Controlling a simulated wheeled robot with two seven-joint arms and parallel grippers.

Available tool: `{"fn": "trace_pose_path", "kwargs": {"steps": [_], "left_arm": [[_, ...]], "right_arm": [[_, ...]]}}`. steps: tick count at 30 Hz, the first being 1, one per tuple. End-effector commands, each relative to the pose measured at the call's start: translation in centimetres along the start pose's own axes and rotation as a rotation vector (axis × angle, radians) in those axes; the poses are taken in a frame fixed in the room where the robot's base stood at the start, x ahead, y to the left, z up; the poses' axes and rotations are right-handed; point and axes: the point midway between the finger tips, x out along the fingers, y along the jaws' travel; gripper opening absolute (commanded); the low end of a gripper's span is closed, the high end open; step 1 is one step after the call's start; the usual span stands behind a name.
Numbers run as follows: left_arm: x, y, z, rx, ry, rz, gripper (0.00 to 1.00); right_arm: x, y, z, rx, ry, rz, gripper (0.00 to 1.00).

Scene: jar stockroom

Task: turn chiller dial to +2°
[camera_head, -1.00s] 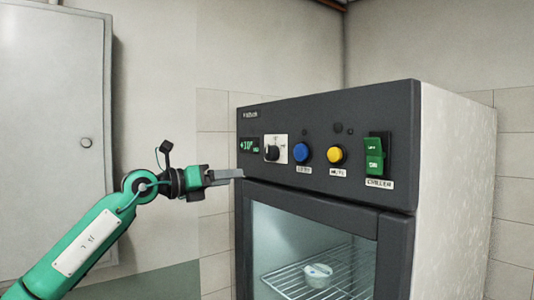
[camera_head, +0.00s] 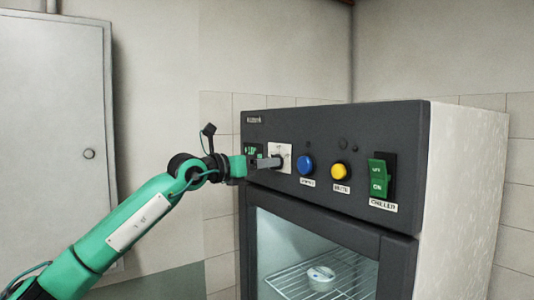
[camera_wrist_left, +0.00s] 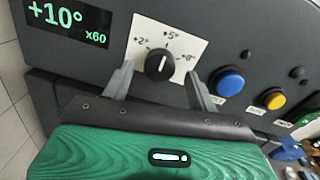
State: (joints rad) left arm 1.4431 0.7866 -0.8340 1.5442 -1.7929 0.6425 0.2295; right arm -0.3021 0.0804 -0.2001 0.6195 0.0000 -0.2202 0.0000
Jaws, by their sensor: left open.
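The chiller dial (camera_wrist_left: 160,65) is a black knob on a white plate marked +2°, +5° and +8°. In the left wrist view its white pointer line is up, toward +5°. The green display (camera_wrist_left: 55,17) reads +10° and x60. In the left wrist view the left gripper's fingers (camera_wrist_left: 158,82) are apart, one on each side of the dial's lower part, with nothing held; contact cannot be told. My right gripper is not in view.
Right of the dial are a blue button (camera_head: 305,165), a yellow button (camera_head: 340,171) and a green CHILLER switch (camera_head: 378,178). The chiller's glass door (camera_head: 290,240) is below, with a white jar lid (camera_head: 320,273) on a wire shelf. A grey cabinet (camera_head: 50,150) stands left.

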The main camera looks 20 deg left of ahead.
Motion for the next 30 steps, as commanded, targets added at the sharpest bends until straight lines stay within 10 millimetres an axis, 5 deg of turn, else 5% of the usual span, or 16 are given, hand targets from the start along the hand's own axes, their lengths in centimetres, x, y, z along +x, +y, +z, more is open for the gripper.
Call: {"fn": "trace_pose_path", "kwargs": {"steps": [15, 23, 30], "left_arm": [[2.0, 0.0, -0.1, 0.001, 0.0, 0.0, 0.59], [2.0, 0.0, 0.0, 0.0, -0.001, 0.0, 0.14], [2.0, 0.0, -0.1, -0.017, -0.001, 0.0, 0.14]], "right_arm": [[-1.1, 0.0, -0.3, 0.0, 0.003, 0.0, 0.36], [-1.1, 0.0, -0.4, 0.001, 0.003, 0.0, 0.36], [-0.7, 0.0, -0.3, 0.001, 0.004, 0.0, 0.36]]}}
